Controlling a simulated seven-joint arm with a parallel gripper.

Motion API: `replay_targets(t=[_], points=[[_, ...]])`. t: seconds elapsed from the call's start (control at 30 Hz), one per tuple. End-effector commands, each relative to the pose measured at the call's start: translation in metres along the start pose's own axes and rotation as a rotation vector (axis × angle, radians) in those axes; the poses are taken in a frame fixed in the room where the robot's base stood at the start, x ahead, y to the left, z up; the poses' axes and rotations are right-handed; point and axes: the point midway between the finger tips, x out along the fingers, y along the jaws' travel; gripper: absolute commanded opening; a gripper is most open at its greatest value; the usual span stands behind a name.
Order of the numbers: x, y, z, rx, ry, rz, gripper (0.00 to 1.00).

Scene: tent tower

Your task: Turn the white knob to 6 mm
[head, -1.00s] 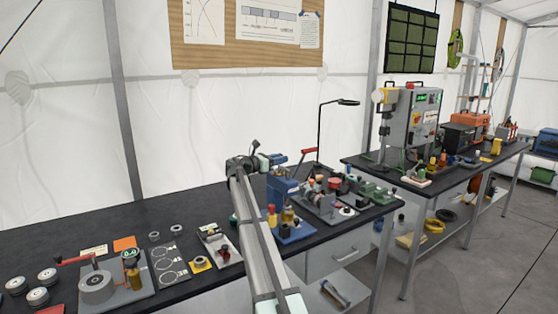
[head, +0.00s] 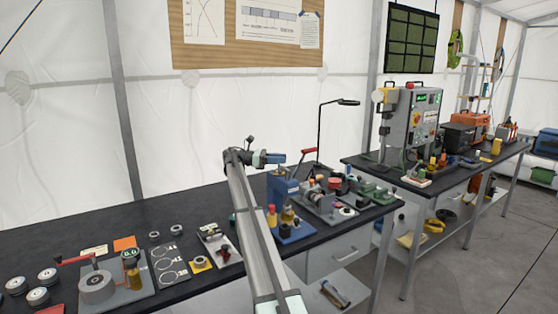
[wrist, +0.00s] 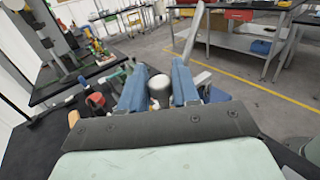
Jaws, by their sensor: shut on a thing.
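My gripper (wrist: 159,90) shows from behind in the wrist view, its two blue fingers on either side of a white rounded piece, which looks like the white knob (wrist: 158,85). The fingers are shut on it, though their exact contact is hard to see. In the head view my gripper (head: 275,158) points right, above the far side of the bench near the blue press (head: 282,190). The knob cannot be made out there. No millimetre scale or reading is legible in either view.
A red lever handle (head: 309,151) rises just right of my gripper. A lamp (head: 346,102) on a thin post stands behind. The black bench (head: 75,232) carries several fixtures at left. A second bench (head: 352,158) with machines stands at right.

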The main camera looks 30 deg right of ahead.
Motion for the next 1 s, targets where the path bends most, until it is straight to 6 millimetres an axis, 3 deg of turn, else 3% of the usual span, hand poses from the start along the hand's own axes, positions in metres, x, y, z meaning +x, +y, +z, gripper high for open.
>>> replay_targets(t=[0.5, 0.53, 0.6, 0.7, 1.0], points=[[0.0001, -0.0003, -0.0004, -0.001, 0.001, -0.019, 0.0], [0.0001, -0.0003, -0.0004, -0.001, 0.001, -0.019, 0.34], [0.0001, -0.0003, -0.0003, -0.001, 0.0, -0.018, 0.4], [0.0001, -0.0002, -0.0002, -0.001, 0.0, -0.018, 0.5], [-0.0014, 0.0001, 0.0, -0.001, 0.0, -0.018, 0.5]])
